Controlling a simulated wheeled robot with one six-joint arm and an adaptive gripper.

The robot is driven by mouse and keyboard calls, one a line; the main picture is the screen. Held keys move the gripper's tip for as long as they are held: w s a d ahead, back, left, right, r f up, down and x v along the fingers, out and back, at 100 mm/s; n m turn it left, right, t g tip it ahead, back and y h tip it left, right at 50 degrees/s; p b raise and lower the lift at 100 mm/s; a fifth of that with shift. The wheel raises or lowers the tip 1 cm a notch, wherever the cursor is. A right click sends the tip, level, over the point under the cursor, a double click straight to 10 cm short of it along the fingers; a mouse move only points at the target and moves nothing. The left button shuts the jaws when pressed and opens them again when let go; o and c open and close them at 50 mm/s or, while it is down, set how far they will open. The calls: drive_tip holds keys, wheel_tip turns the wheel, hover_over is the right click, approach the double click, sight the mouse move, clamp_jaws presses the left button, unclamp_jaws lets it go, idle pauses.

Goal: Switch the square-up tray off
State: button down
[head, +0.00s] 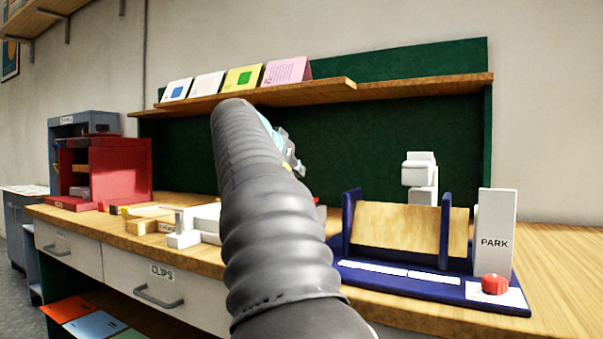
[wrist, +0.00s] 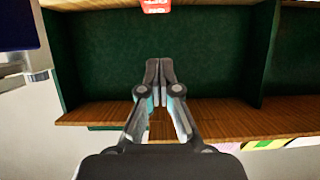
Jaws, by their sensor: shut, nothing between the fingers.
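The blue tray (head: 395,272) that I take for the square-up tray stands on the right of the worktop in the head view. It has blue uprights and tilted wooden panels. A red knob (head: 495,284) sits on its front right corner, before a white upright plate marked PARK (head: 495,232). My gripper (wrist: 159,70) is shut and empty in the wrist view, in front of the green back board. In the head view my arm hides most of it. It is apart from the tray and the knob.
A wooden shelf (head: 420,88) with several cards runs above the worktop. A red box-like unit (head: 120,168) stands at the left. Small white and wooden items lie left of my arm. The worktop (head: 565,262) right of the tray is clear.

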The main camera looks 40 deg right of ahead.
drive_tip(key=s+a, duration=0.2)
drive_tip(key=a, duration=0.5)
drive_tip(key=shift+s+a+r+b, duration=0.15)
drive_tip(key=shift+a+r+b, duration=0.15)
drive_tip(key=shift+a+b, duration=0.1)
